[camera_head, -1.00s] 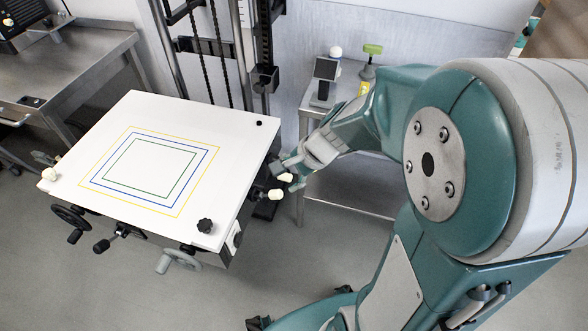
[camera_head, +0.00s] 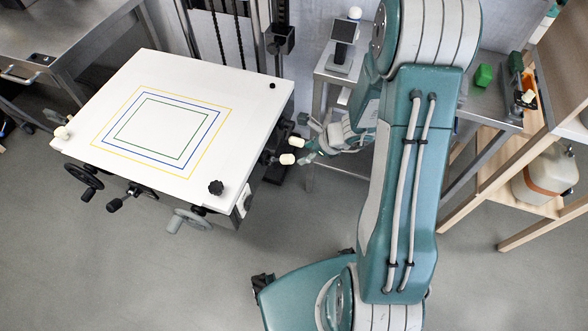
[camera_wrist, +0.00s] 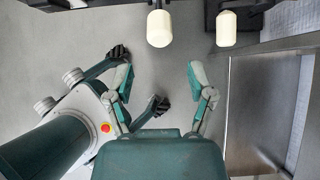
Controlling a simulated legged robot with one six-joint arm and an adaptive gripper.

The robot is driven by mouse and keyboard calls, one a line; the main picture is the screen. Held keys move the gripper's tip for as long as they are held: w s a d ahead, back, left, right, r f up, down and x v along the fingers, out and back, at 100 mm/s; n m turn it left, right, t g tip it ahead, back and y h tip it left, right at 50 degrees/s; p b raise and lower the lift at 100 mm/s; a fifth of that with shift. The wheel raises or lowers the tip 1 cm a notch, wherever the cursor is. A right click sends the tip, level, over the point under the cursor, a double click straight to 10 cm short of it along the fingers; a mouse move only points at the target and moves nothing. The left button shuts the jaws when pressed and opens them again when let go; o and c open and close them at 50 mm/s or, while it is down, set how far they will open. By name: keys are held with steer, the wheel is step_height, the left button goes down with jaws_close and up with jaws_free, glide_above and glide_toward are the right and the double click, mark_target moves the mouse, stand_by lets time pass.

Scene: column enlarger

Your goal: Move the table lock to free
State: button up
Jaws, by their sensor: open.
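The white enlarger table (camera_head: 216,80) has yellow, blue and green outlines on it. Two cream-knobbed levers stick out from its right side, a nearer knob (camera_head: 287,159) and a farther knob (camera_head: 297,142). In the wrist view the two knobs show at the top, one (camera_wrist: 159,28) left and one (camera_wrist: 226,28) right. I cannot tell which one is the table lock, and no marking is readable. My gripper (camera_head: 308,150) is just right of the knobs in the head view. In the wrist view my gripper (camera_wrist: 158,78) is open and empty, with the left knob beyond the gap between its fingers.
Black handwheels (camera_head: 84,176) and a grey crank (camera_head: 188,220) are on the table's front edge, with a black knob (camera_head: 216,187) on top. A steel side table (camera_head: 322,70) with a small display (camera_head: 343,32) stands behind. A wooden shelf (camera_head: 545,205) is at right.

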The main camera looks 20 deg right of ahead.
mark_target(293, 159)
steer(key=shift+x, duration=3)
steer(key=shift+w+a+f, duration=0.1)
steer(key=shift+a+f, duration=0.05)
steer(key=shift+f, duration=0.1)
jaws_close()
step_height(293, 159, down, 7)
steer(key=shift+s, duration=0.2)
steer(key=shift+c, duration=0.3)
jaws_free()
steer(key=shift+r, duration=0.1)
steer(key=shift+d, duration=0.2)
